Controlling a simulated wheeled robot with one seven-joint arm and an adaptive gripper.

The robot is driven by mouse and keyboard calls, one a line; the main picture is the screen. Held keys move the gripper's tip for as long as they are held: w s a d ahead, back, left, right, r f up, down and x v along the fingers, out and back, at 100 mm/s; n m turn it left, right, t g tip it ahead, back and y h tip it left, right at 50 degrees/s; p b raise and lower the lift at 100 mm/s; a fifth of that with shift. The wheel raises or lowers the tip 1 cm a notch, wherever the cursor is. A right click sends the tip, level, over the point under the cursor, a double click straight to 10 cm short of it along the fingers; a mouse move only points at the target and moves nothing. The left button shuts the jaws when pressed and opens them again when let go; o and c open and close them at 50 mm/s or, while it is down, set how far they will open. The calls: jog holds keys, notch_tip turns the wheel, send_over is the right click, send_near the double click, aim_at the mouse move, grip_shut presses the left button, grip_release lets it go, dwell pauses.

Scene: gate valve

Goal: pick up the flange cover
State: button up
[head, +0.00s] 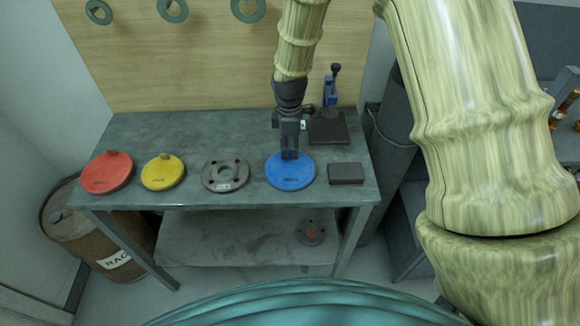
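Three round covers lie in a row on the grey workbench (240,133): a red one (106,180) at the left, a yellow one (162,174) beside it, and a blue one (291,176) right of the middle. The red and yellow covers each have a small knob on top. My gripper (289,156) points down over the blue cover, with its fingertips at the cover's upper middle part. The fingers look close together. They hide any knob on the blue cover, and I cannot tell whether they hold it.
A grey bolted flange (225,174) lies between the yellow and blue covers. A dark block (347,173) is right of the blue cover. Behind stand a dark pad (328,128) and a blue tool (331,92). Another flange (310,233) lies on the lower shelf. A rusty barrel (95,232) stands left.

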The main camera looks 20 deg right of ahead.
grip_shut()
